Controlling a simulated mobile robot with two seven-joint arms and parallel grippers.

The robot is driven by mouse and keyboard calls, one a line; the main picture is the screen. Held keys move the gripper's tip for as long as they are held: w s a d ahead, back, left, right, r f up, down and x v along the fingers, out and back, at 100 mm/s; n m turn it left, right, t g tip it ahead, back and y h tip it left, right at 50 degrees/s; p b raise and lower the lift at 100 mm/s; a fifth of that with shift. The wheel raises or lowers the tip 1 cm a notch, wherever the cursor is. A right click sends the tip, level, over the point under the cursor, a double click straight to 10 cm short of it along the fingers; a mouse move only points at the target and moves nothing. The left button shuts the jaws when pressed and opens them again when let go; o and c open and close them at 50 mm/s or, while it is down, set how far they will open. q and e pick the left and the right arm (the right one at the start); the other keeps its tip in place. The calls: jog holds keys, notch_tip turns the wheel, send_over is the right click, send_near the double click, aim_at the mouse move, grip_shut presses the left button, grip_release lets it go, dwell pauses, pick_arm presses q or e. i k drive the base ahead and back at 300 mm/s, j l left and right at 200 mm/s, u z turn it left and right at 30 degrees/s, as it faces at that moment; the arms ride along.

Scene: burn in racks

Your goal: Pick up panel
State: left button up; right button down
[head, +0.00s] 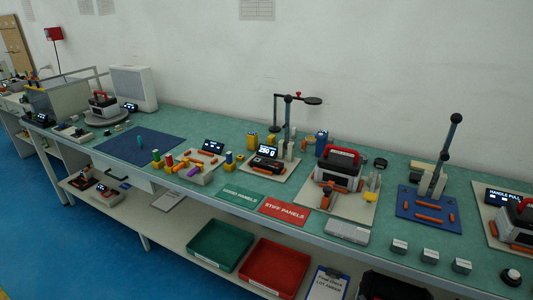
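I cannot tell for sure which thing is the panel. A flat grey box (347,231) lies at the front bench edge, right of the red card reading "STIFF PANELS" (284,211). A green card (240,195) with small lettering lies beside the red one. Neither of my grippers is in view.
A green tray (196,258) and a red tray (248,283) sit on the lower shelf, beside a clipboard (327,284). Dark posts (287,110) rise from the green bench, another (449,145) at the right. Small blocks (430,256) line the front right edge. A blue mat (140,146) lies left.

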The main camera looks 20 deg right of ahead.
aim_at(275, 167)
jog(key=z, duration=0.2)
jog(key=i+j+z, duration=0.25)
jog(key=z, duration=0.15)
jog(key=i+j+z, duration=0.2)
jog(key=z, duration=0.2)
jog(key=i+j+z, duration=0.1)
jog(key=j, duration=0.2)
jog(key=i+j, duration=0.15)
jog(key=j, duration=0.2)
jog(key=i+j+z, duration=0.15)
jog(key=j, duration=0.2)
